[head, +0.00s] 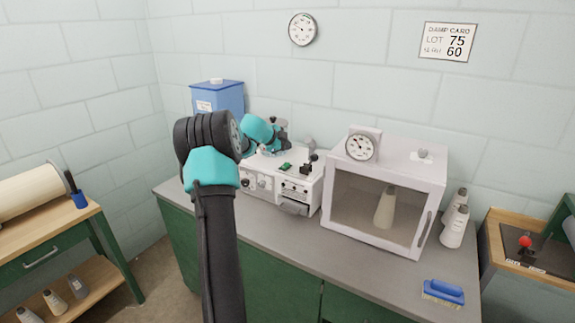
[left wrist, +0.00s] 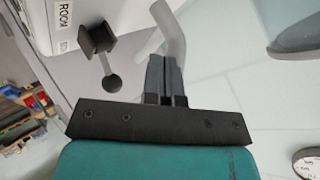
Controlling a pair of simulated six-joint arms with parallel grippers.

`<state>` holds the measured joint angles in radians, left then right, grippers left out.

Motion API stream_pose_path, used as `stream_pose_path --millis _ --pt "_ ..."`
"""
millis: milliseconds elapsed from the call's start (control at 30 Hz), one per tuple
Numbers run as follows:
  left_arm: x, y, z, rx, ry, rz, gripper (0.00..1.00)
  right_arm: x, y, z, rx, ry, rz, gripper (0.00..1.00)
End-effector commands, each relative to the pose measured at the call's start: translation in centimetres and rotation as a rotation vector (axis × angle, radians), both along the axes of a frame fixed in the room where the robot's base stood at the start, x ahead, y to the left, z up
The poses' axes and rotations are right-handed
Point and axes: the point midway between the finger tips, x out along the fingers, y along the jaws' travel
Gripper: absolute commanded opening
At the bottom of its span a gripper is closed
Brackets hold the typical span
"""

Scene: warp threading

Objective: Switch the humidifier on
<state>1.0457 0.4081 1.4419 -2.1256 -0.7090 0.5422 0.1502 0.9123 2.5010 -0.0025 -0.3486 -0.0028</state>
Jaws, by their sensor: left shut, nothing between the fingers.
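A white machine (head: 270,186) with dials and slots on its front stands on the counter; I take it for the humidifier. On it are a black block with a ball-ended lever (head: 309,164) and a grey bent pipe (head: 310,146). In the left wrist view the lever (left wrist: 102,48) is beside a label reading "ROOM", and the pipe (left wrist: 172,38) is just beyond my fingers. My left gripper (left wrist: 165,65) is shut and empty, apart from the lever. In the head view the left wrist hangs over the machine; its fingertips are hard to make out. My right gripper is out of view.
A glass-fronted cabinet (head: 428,166) with a cone inside and a dial on top stands right of the machine. A blue box (head: 228,97) is behind my left arm. The front counter strip is clear.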

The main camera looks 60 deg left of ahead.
Motion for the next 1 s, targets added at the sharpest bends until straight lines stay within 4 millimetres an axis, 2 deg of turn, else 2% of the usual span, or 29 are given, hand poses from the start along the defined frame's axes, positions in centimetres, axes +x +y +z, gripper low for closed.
stream_pose_path --millis 200,400,1000 --pt "0.3 0.1 -2.6 -0.002 0.000 0.000 0.00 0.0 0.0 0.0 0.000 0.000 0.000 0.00" --pt "0.6 0.3 -4.3 -0.001 0.000 -0.001 0.00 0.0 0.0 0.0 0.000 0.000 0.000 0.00" --pt "0.6 0.3 -4.9 0.000 -0.001 0.000 0.00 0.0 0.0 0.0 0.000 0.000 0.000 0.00"
